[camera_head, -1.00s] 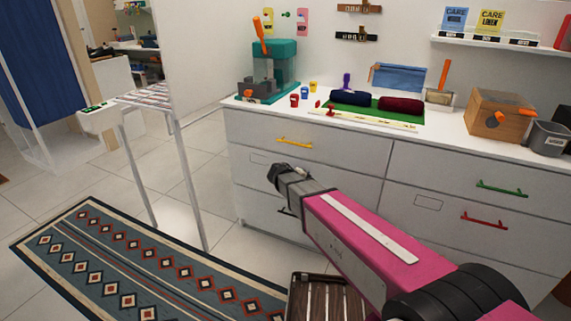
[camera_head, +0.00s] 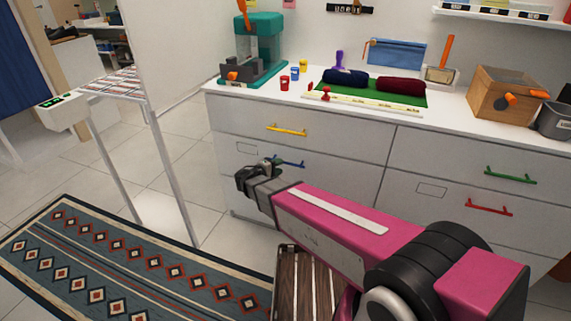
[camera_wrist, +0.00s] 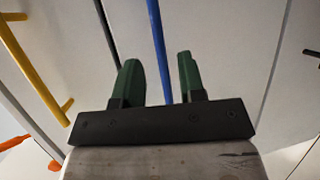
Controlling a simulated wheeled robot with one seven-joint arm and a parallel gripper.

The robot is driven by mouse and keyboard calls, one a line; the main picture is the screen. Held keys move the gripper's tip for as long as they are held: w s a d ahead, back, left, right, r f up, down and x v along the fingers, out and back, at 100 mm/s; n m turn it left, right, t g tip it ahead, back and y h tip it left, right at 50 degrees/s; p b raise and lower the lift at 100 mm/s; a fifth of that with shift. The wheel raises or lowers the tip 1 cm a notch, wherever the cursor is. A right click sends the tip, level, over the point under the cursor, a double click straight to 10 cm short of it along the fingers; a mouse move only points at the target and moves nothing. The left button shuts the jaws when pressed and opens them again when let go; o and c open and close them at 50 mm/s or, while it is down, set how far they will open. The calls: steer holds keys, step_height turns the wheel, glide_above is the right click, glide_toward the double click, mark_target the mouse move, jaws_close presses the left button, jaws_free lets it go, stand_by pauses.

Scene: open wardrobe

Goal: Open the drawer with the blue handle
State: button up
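The blue handle (camera_head: 289,163) is on the lower left drawer (camera_head: 340,190) of the white cabinet, below the yellow handle. In the wrist view the blue handle (camera_wrist: 158,45) runs as a bar between the two green fingers of my gripper (camera_wrist: 158,78). The fingers are apart, with a gap on each side of the bar. In the head view my gripper (camera_head: 256,172) is just left of the handle, in front of the drawer, and partly overlaps the handle's left end. The drawer looks shut.
The yellow handle (camera_head: 287,130) is on the drawer above. Green (camera_head: 510,175) and red (camera_head: 488,208) handles are on the right drawers. A brown slatted crate (camera_head: 305,285) is on the floor below my arm. A patterned rug (camera_head: 130,270) lies at left.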

mark_target(286, 163)
steer(key=shift+x, duration=2.55)
steer(key=shift+c, duration=0.3)
jaws_close()
